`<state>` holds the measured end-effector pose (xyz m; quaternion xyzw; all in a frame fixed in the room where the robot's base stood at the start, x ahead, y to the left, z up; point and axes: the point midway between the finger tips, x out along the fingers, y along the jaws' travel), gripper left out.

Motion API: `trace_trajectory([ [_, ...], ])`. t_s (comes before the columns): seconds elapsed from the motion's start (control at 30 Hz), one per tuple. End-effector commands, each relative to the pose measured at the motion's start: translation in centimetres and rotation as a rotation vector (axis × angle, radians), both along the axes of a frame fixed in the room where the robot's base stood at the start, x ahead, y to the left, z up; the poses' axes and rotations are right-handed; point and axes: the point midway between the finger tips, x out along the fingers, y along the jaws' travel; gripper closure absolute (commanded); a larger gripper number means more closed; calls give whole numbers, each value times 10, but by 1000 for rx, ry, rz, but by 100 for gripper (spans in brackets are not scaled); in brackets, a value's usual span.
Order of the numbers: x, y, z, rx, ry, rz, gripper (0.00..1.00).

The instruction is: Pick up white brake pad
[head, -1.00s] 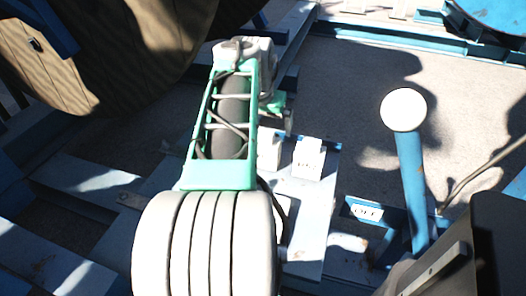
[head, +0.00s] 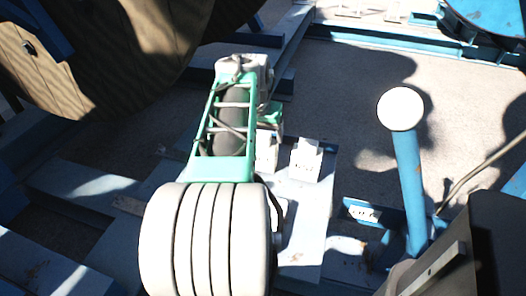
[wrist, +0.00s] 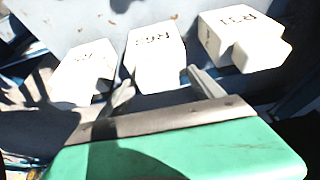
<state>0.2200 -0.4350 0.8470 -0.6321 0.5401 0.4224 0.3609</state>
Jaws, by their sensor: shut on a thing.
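Three white block-shaped pads with dark markings show in the wrist view: a left one (wrist: 78,76), a middle one (wrist: 153,50) and a right one (wrist: 238,36). My gripper (wrist: 163,89) has its two grey fingers on either side of the near end of the middle white brake pad, shut on it. In the head view my gripper (head: 272,126) is at the far end of my green arm, just above a white pad (head: 266,157). Another white pad (head: 306,160) stands to its right. My arm probably hides the third. The finger contact is not clear in the head view.
The pads stand on a pale metal plate (head: 300,232). A large wooden reel (head: 110,50) is at upper left. Open grey floor (head: 345,75) lies behind.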

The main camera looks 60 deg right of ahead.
Motion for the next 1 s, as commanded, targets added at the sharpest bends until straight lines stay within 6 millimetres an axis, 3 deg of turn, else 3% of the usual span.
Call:
trace_trajectory([
  [0.67,0,0,0,0,0,0,97],
  [1.0,0,-1,8,-6,-2,-1,97],
])
